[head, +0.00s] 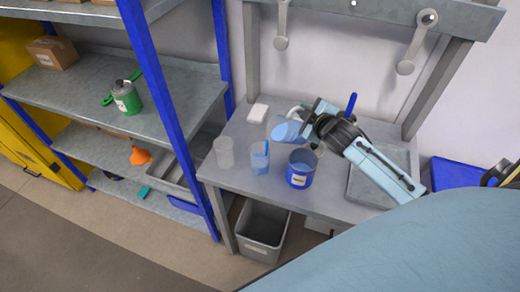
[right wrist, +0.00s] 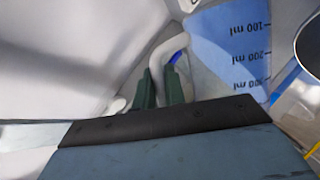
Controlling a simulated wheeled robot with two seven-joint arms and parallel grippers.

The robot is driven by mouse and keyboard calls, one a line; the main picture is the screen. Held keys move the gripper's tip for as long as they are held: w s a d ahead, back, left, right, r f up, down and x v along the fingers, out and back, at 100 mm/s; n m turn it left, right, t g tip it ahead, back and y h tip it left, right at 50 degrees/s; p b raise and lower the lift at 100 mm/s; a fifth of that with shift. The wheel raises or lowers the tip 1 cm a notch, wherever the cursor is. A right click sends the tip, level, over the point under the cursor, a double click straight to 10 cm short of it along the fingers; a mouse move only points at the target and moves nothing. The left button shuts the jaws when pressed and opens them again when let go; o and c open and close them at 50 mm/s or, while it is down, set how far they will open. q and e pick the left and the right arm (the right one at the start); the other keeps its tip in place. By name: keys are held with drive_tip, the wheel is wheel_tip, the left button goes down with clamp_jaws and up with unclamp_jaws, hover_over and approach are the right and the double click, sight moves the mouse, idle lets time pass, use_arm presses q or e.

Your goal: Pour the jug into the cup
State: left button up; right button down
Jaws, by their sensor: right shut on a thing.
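My right gripper (head: 306,124) is shut on the white handle (right wrist: 166,48) of the clear jug, which holds blue liquid (head: 287,132). The jug's side with ml marks shows in the right wrist view (right wrist: 235,45). It is held above the table and appears tilted, towards the left. Just below and left of it stands a clear cup (head: 260,164) with blue in it. A thin blue upright streak shows at that cup's rim; I cannot tell if it is liquid or a stick. Another clear cup (head: 224,153), seemingly empty, stands further left. My left gripper is not in view.
A blue tin (head: 300,177) with blue contents stands close right of the blue-filled cup. A white block (head: 258,112) lies at the back. A grey tray (head: 366,188) lies at the right, partly under my arm. A grey bin (head: 262,230) stands below the table (head: 225,180).

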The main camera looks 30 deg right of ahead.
drive_tip(key=shift+a+r, duration=0.15)
drive_tip(key=shift+a, duration=0.05)
idle(0.6)
drive_tip(key=shift+d, duration=0.1)
drive_tip(key=shift+d+r+m+p, duration=0.15)
drive_tip(key=shift+d+m+p, duration=0.35)
drive_tip(key=shift+p, duration=0.65)
drive_tip(key=d+f+m+y+b, duration=0.5)
drive_tip(key=f+b, duration=0.1)
drive_tip(key=b, duration=0.6)
drive_tip(key=shift+d+f+m+b, duration=0.3)
drive_tip(key=shift+d+f+b, duration=0.05)
drive_tip(key=shift+d+f, duration=0.05)
